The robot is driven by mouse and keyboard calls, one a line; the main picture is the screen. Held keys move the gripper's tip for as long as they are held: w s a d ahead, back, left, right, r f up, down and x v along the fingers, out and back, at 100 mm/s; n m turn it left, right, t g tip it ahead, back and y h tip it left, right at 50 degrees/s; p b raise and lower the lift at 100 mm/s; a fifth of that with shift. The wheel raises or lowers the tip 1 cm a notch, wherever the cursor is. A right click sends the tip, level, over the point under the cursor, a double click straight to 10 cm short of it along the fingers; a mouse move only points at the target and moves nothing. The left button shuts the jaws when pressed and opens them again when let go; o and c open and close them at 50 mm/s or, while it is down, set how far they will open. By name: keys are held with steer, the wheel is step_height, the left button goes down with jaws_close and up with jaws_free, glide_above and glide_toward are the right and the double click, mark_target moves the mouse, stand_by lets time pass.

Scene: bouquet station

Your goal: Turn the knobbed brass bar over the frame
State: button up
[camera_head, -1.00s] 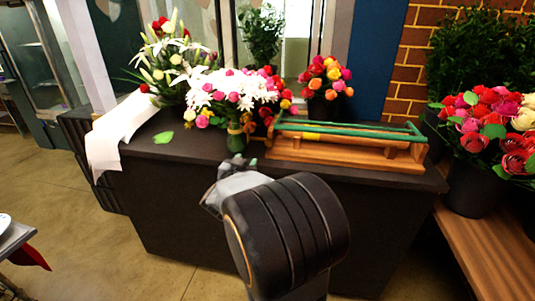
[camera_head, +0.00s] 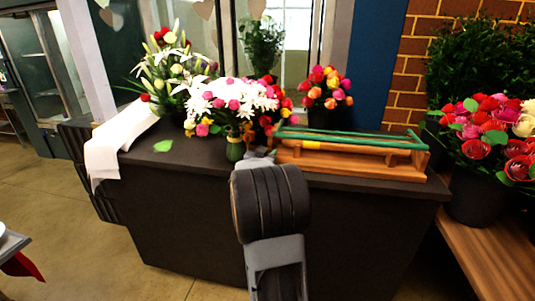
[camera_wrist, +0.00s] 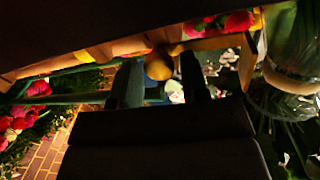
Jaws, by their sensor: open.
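The wooden frame (camera_head: 355,167) stands on the dark counter, with long green bars (camera_head: 350,134) across its top. One bar has a short yellow section (camera_head: 312,145). In the wrist view, a round brass knob (camera_wrist: 158,66) lies between the two fingers of my gripper (camera_wrist: 160,78), with a yellow bar piece (camera_wrist: 210,43) just beyond it. The fingers stand apart, with a gap showing on each side of the knob. In the head view my gripper (camera_head: 262,157) is at the frame's left end, mostly hidden behind my wrist. The knob cannot be made out there.
A vase of white and pink flowers (camera_head: 235,148) stands close left of my gripper. Another bouquet (camera_head: 328,88) stands behind the frame. White paper (camera_head: 115,140) hangs over the counter's left side. Buckets of roses (camera_head: 478,200) stand at right.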

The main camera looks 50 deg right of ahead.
steer(key=shift+w+d, duration=0.1)
steer(key=shift+d, duration=0.25)
jaws_close()
